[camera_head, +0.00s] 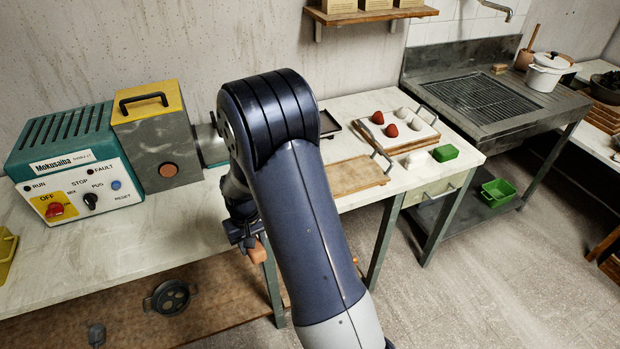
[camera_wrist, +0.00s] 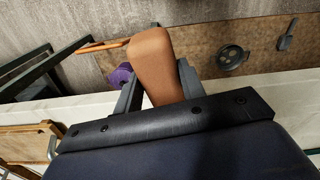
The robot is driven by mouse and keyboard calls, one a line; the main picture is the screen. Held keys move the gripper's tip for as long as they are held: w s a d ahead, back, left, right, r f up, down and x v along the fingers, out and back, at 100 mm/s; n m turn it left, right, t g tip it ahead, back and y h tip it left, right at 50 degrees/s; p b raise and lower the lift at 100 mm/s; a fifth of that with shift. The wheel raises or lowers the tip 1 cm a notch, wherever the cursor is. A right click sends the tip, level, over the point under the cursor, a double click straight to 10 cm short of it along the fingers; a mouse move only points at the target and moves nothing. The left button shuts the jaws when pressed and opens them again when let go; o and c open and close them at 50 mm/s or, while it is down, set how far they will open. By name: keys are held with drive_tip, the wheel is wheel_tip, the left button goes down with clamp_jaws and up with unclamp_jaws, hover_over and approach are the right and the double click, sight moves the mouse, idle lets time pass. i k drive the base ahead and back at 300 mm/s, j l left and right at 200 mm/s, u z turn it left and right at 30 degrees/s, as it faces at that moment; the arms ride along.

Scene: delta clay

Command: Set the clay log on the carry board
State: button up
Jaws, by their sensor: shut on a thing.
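My gripper (camera_wrist: 157,80) is shut on the clay log (camera_wrist: 153,58), a smooth orange-brown block, in the wrist view. In the head view a small part of the log (camera_head: 258,251) shows beside my gripper (camera_head: 246,240), low at the front edge of the bench; my arm hides much of that area. A bare wooden board with a metal handle, which looks like the carry board (camera_head: 353,175), lies flat on the bench to the right of my arm. The log is apart from it. Part of a wooden board with a handle (camera_wrist: 22,129) shows at the wrist view's left edge.
A teal machine (camera_head: 75,155) with a grey and yellow block stands on the left bench. A purple thing (camera_wrist: 119,76) shows beside the log.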

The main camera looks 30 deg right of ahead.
sight(345, 176)
drive_tip(key=l+u, duration=0.1)
drive_tip(key=u, duration=0.7)
drive_tip(key=k+l, duration=0.15)
drive_tip(key=l, duration=0.25)
drive_tip(key=k+l, duration=0.15)
drive_tip(key=l, duration=0.2)
drive_tip(key=k+l, duration=0.15)
drive_tip(key=l, duration=0.25)
drive_tip(key=k+l, duration=0.15)
drive_tip(key=l, duration=0.2)
drive_tip(key=k+l, duration=0.15)
drive_tip(key=l, duration=0.25)
drive_tip(key=k+l, duration=0.2)
drive_tip(key=l, duration=0.15)
drive_tip(key=k+l, duration=0.15)
drive_tip(key=l, duration=0.25)
drive_tip(key=k+l, duration=0.15)
drive_tip(key=l, duration=0.25)
